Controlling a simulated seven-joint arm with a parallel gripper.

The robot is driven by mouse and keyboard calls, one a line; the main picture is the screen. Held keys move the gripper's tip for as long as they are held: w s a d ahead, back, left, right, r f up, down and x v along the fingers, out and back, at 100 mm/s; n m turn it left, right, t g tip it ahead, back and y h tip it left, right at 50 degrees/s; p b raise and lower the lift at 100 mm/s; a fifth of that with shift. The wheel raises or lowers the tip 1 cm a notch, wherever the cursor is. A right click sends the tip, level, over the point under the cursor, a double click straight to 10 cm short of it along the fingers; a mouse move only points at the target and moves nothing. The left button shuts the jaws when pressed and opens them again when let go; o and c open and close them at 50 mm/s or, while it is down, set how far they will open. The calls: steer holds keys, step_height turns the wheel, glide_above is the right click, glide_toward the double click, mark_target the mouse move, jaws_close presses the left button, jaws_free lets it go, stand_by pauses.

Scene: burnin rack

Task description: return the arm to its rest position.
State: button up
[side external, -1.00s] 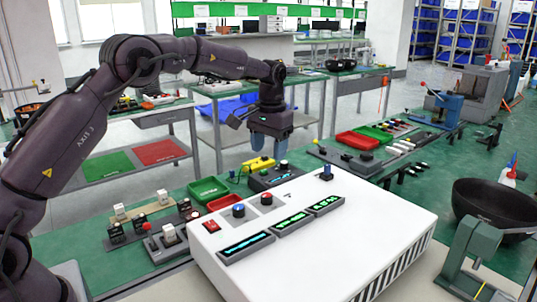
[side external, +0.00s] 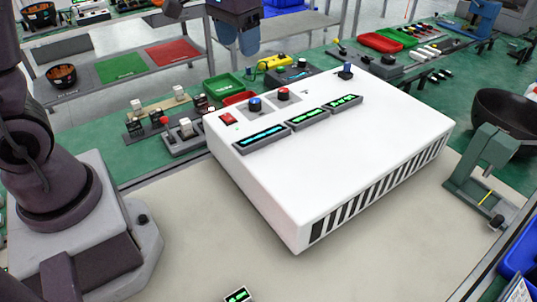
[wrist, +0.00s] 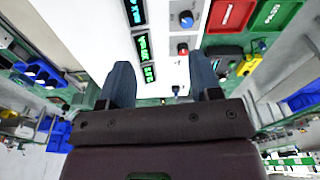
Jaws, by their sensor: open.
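My gripper (side external: 238,36) hangs at the top of the side external view, above and behind the white box, clear of it. In the wrist view my gripper (wrist: 165,82) shows two blue fingers spread apart with nothing between them. The white box (side external: 350,150) stands on the bench with a red switch (side external: 228,119), a blue knob (side external: 255,104), a red knob (side external: 283,94) and three lit green-blue displays on its top. The upper part of my arm is out of the side external view.
Behind the box are a green bin (side external: 222,86), a yellow tool (side external: 276,61) and a group of small switches (side external: 183,131). A black bowl (side external: 505,115) and a green clamp stand (side external: 487,170) are at right. The pale bench front (side external: 250,240) is mostly clear.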

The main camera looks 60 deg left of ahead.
steer(key=s+d+r+t, duration=0.2)
steer(key=s, duration=0.6)
steer(key=s+d+r+m+t, duration=0.1)
steer(key=s+d+r+t, duration=0.1)
steer(key=s, duration=0.6)
steer(key=shift+s+r, duration=0.2)
steer(key=shift+s, duration=0.15)
